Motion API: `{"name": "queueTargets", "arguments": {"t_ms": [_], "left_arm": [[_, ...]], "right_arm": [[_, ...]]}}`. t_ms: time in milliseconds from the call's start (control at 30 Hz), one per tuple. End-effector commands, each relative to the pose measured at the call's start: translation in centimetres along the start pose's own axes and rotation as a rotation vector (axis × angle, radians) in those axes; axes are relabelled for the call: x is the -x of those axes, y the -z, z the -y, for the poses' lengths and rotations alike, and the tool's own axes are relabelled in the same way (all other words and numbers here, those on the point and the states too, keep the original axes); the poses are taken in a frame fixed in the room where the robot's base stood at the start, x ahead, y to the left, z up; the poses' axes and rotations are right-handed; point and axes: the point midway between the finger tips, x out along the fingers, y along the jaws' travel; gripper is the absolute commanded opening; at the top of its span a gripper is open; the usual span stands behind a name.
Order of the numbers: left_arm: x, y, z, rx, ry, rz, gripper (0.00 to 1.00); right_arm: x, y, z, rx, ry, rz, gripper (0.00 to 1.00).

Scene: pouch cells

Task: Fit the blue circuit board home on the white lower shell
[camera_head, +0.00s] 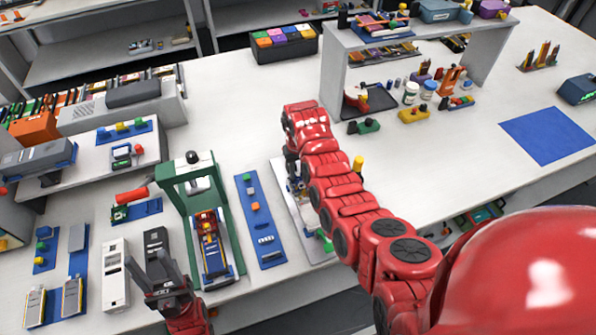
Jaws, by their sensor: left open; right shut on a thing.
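My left gripper (157,276) is open at the lower left, its dark fingers pointing up the picture beside a dark grey slotted case (154,241). My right gripper (293,178) is mostly hidden behind my red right arm, low over a white plate (313,251) with small parts on it. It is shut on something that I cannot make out. A long white slotted case (115,262), which may be the lower shell, lies left of the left gripper. I cannot pick out the blue circuit board for certain.
A green press frame (167,171) stands over a blue tray with red and yellow parts. A blue strip (264,227) with small parts lies to its right. A white raised shelf (331,75) stands at the back. A flat blue mat (546,135) lies bare at the right.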

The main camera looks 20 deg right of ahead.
Motion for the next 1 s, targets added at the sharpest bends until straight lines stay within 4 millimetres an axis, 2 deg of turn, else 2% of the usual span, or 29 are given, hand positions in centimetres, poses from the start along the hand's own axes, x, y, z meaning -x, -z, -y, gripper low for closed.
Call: {"name": "queueTargets", "arguments": {"t_ms": [767, 800, 967, 1000], "left_arm": [[1.3, -0.2, -0.1, 0.000, 0.000, 0.000, 0.50], [1.3, -0.2, -0.1, 0.000, 0.000, 0.000, 0.50], [1.2, -0.2, -0.1, 0.000, 0.000, 0.000, 0.50], [1.2, -0.2, -0.1, 0.000, 0.000, 0.000, 0.50]], "right_arm": [[-2.0, 0.0, 0.0, 0.000, 0.000, -0.001, 0.00], [-1.9, 0.0, 0.0, 0.000, 0.000, -0.001, 0.35], [-1.9, 0.0, 0.0, 0.000, 0.000, -0.001, 0.64], [-1.9, 0.0, 0.0, 0.000, 0.000, -0.001, 0.66]]}}
